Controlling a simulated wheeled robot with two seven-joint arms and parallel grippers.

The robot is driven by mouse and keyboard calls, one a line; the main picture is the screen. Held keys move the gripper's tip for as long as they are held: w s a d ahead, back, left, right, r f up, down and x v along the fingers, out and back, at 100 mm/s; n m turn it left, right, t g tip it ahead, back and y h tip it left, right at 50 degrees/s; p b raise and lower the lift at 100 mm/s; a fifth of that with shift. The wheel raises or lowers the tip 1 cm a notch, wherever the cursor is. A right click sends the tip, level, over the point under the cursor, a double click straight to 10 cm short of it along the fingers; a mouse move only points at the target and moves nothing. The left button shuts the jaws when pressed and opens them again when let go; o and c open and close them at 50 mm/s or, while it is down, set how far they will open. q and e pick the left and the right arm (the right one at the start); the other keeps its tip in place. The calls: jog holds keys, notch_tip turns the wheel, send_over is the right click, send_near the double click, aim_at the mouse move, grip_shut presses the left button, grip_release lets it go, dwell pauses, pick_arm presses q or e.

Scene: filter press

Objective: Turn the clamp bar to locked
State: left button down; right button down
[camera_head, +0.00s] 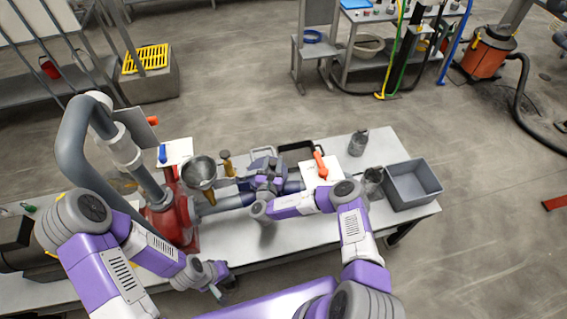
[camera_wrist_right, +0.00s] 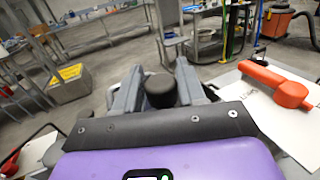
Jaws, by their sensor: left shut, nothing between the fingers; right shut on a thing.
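The filter press shows in the head view as a blue-grey housing (camera_head: 262,165) in the middle of the bench's pipework. My right gripper (camera_head: 266,186) is over it. In the right wrist view my right gripper (camera_wrist_right: 160,88) is shut on a dark round-topped knob (camera_wrist_right: 160,91), which stands between the two grey fingers. It looks like the end of the clamp bar; the rest of the bar is hidden under the gripper, so its angle cannot be told. My left gripper (camera_head: 217,287) is shut and empty, low at the bench's front edge, away from the press.
An orange lever (camera_head: 320,164) lies over a white card right of the press. A blue lever (camera_head: 163,153), a metal funnel (camera_head: 200,171) and a red pump (camera_head: 174,218) are to the left. A grey bin (camera_head: 427,181) and glass jars (camera_head: 359,142) stand at the bench's right.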

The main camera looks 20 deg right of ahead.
dwell(0.4)
jog(key=c, duration=0.8)
grip_release()
jog(key=shift+s, duration=0.1)
jog(key=v, duration=0.7)
jog(key=shift+s+a, duration=0.15)
jog(key=shift+s, duration=0.1)
